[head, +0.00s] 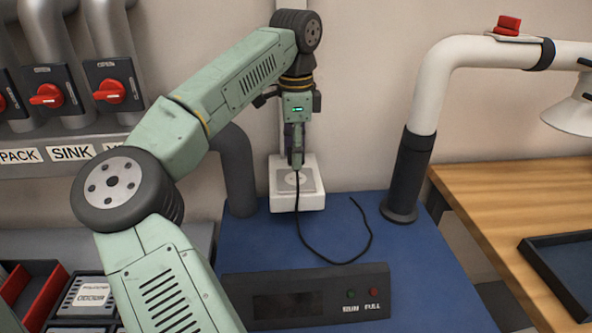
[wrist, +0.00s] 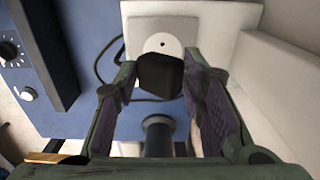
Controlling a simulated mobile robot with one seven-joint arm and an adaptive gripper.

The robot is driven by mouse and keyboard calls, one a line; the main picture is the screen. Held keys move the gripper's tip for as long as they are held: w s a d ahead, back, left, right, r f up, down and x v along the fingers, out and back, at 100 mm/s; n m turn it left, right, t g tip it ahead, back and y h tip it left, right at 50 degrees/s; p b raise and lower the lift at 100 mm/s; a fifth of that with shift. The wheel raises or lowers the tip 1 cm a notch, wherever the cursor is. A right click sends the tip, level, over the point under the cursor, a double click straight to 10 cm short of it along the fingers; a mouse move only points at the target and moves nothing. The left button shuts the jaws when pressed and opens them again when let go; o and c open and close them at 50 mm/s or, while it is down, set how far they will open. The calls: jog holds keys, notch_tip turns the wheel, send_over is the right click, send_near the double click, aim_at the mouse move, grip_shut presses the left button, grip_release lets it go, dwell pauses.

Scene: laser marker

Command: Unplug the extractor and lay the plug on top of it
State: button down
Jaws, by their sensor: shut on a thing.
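My gripper (head: 297,163) points down at the back of the blue extractor (head: 405,245), in front of a white socket box (head: 312,200). It is shut on a black plug (wrist: 160,75), which shows between both fingers in the wrist view. The round pale socket face (wrist: 163,44) with a dark hole shows just beyond the plug, which covers its lower part. I cannot tell whether the plug's pins are in the socket. A black cord (head: 371,236) hangs from my gripper and loops over the extractor's blue top.
The extractor's dark front panel (head: 305,296) has small buttons. A white suction pipe (head: 428,105) with a black base rises from its right. A grey pipe (head: 237,170) stands left of the socket box. A wooden bench (head: 500,190) with a dark tray is at right. The blue top's middle is mostly clear.

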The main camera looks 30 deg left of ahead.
jog(key=shift+r+p, duration=0.55)
jog(key=shift+r, duration=0.35)
jog(key=shift+f, duration=0.1)
jog(key=shift+s+f, duration=0.15)
jog(key=shift+s, duration=0.15)
jog(key=s+d+f+b, duration=0.5)
jog(key=s+f, duration=0.1)
jog(key=s, duration=0.5)
jog(key=b, duration=0.3)
send_over(287, 259)
notch_tip(287, 259, down, 5)
notch_tip(287, 259, down, 5)
jog(key=shift+f+b, duration=0.15)
jog(key=shift+b, duration=1.05)
jog(key=shift+f+b, duration=0.4)
jog(key=shift+b, duration=0.1)
